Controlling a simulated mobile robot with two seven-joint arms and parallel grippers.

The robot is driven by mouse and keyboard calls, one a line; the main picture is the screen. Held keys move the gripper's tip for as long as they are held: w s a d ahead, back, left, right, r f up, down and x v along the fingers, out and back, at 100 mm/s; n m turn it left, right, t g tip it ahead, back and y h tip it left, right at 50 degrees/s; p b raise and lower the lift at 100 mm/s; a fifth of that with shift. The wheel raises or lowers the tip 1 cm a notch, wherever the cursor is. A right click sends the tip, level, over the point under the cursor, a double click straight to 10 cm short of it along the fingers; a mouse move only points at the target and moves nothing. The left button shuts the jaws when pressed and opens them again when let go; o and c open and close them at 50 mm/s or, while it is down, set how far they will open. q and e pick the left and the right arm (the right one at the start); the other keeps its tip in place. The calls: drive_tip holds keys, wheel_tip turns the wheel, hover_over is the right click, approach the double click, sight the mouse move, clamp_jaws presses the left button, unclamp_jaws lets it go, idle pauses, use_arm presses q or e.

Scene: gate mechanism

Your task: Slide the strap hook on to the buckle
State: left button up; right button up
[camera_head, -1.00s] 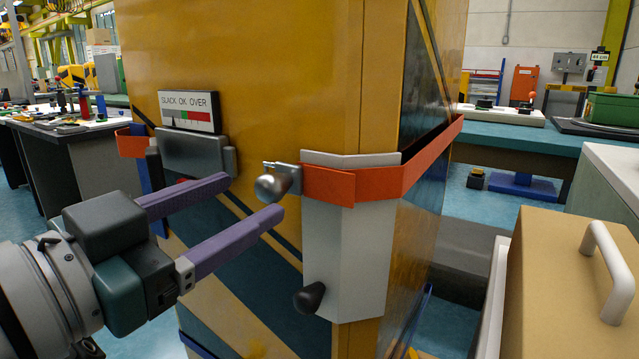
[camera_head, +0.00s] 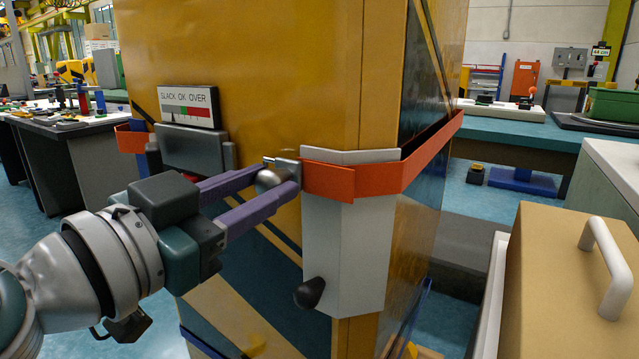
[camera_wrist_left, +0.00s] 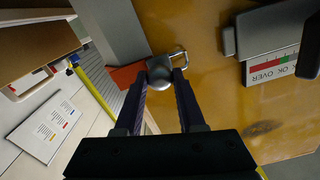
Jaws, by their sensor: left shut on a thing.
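The strap hook (camera_head: 287,164) is a grey metal piece at the left end of the orange strap (camera_head: 420,158), with a round grey knob (camera_head: 268,178). My left gripper (camera_head: 280,178) has its purple fingers shut on the knob. In the left wrist view the knob (camera_wrist_left: 159,72) sits between the fingertips, and the hook's metal loop (camera_wrist_left: 179,57) sticks out beside it. The grey buckle (camera_head: 190,150) is on the yellow cabinet to the left, under the SLACK OK OVER gauge (camera_head: 188,107). Hook and buckle are apart. My right gripper is not in view.
A grey corner guard (camera_head: 345,250) with a black knob (camera_head: 309,293) covers the cabinet's near edge under the strap. A cardboard-coloured box (camera_head: 560,270) with a white handle stands at the right. A cluttered workbench (camera_head: 60,125) is at the left.

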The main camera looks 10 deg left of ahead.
use_arm(q)
clamp_jaws()
idle(0.8)
